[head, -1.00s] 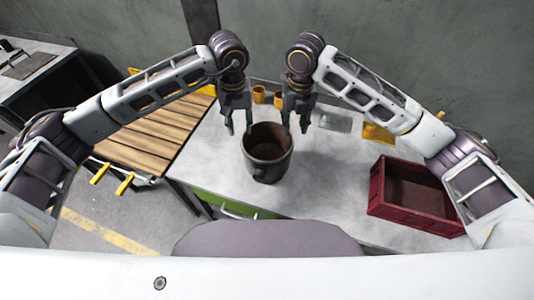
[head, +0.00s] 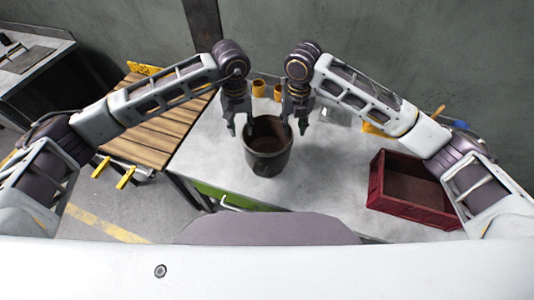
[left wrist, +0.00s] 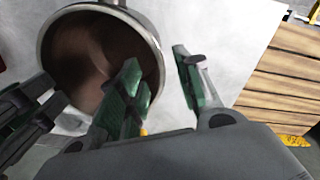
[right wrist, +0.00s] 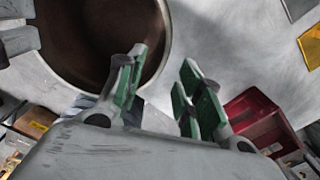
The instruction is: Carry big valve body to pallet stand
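The big valve body (head: 268,158), a dark, open-topped, pot-like cylinder with a lug on its near side, stands upright on the grey table. My left gripper (head: 239,128) is open at its left rim; in the left wrist view one finger is over the opening and the other outside, the rim (left wrist: 158,45) between them. My right gripper (head: 294,126) is open at the right rim, and the right wrist view shows the rim (right wrist: 167,40) between its fingers likewise. I cannot tell whether any finger touches the wall. The pallet stand (head: 150,122), with wooden slats, is left of the table.
A dark red crate (head: 377,187) is at the table's right. Small yellow cups (head: 259,87) stand behind the valve body. Yellow prongs (head: 126,178) stick out at the pallet stand's near side. The stand's slats look bare where visible. Another bench (head: 35,60) is far left.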

